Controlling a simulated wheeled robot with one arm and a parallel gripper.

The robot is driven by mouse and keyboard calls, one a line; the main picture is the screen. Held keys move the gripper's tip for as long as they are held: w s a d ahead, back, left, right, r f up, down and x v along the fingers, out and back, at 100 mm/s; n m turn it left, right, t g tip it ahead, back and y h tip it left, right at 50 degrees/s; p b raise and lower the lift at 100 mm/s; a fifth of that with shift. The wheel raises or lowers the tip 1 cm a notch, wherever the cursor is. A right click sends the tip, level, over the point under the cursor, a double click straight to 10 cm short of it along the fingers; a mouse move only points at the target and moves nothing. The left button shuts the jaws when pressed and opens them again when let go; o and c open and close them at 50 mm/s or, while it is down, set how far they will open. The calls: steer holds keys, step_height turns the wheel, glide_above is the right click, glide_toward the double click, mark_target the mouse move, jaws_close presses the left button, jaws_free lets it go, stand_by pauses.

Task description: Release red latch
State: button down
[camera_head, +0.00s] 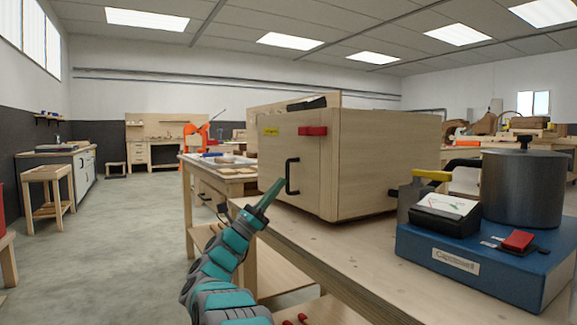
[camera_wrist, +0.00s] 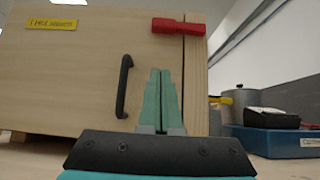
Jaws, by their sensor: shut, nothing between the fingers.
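The red latch (camera_head: 312,131) sits flat near the top of the wooden cabinet's front, lying across the gap at the door's right edge. It also shows in the wrist view (camera_wrist: 178,26), at the top right of the door. The wooden cabinet (camera_head: 385,160) stands on the workbench with its door closed. A black handle (camera_head: 291,176) is on the door, left of and below the latch. My gripper (camera_head: 272,188) is shut and empty in front of the door, below the latch. In the wrist view its teal fingers (camera_wrist: 159,98) point up beside the handle, apart from the latch.
A yellow label (camera_head: 271,132) is on the door's upper left. A blue box (camera_head: 480,258) with a grey cylinder (camera_head: 523,188), a dial gauge (camera_head: 446,211) and a red switch (camera_head: 518,240) stands right of the cabinet. The workbench top (camera_head: 330,243) is bare in front of the cabinet.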

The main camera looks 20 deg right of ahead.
mark_target(312, 131)
steer(key=p+x, duration=0.1)
steer(key=x, duration=0.8)
steer(key=shift+d+r+p, duration=0.2)
steer(key=shift+p, duration=0.1)
step_height(312, 131, up, 2)
steer(key=shift+r+p, duration=0.2)
steer(key=shift+p, duration=0.15)
steer(key=shift+r, duration=0.7)
